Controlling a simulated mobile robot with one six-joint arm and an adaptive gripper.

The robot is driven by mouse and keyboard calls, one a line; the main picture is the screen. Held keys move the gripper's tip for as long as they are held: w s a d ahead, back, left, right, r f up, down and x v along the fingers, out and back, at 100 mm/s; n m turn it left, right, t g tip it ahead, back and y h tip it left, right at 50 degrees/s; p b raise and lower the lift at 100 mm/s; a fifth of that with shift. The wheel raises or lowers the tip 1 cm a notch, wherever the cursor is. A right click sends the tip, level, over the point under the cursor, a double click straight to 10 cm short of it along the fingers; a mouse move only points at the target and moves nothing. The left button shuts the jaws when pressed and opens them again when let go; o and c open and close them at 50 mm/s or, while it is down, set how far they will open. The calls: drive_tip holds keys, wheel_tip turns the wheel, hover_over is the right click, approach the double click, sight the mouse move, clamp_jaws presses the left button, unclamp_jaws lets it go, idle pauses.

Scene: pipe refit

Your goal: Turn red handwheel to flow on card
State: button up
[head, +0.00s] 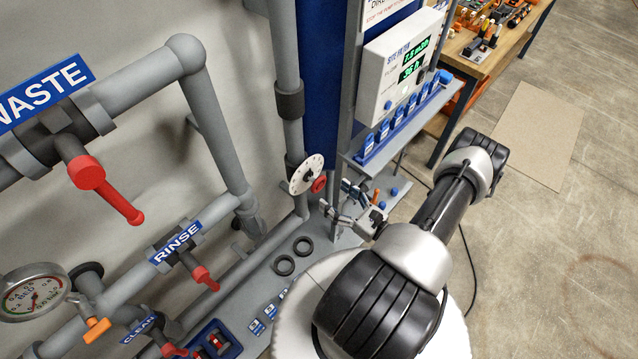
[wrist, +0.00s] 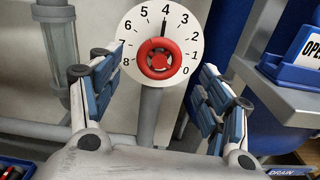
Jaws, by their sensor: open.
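The red handwheel (wrist: 160,58) sits in front of a round white dial (wrist: 133,28) numbered from 0 at right to 8 at left. A dark pointer line rises from the wheel towards about 4. In the head view the wheel (head: 319,184) and dial (head: 304,170) face my gripper (head: 347,201) from the left. In the wrist view my gripper (wrist: 161,68) is open, with one blue-padded finger on each side of the wheel. Both fingers appear clear of the wheel. No flow card can be clearly identified.
A flow readout box (head: 403,65) with green digits hangs above a shelf of blue blocks (head: 384,130). Red-lever valves labelled WASTE (head: 88,172) and RINSE (head: 204,277) are at left. Black rings (head: 284,265) lie below.

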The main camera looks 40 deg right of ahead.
sight(321, 185)
drive_tip(key=w, duration=0.7)
drive_tip(key=shift+w+a+b, duration=0.15)
drive_tip(key=shift+a+b, duration=0.15)
drive_tip(key=shift+b, duration=0.05)
drive_tip(key=c, duration=1.1)
drive_tip(key=shift+o, duration=0.2)
drive_tip(key=shift+f, duration=0.1)
drive_tip(key=shift+m, duration=0.3)
drive_tip(key=o, duration=1.1)
drive_tip(key=shift+c, duration=0.2)
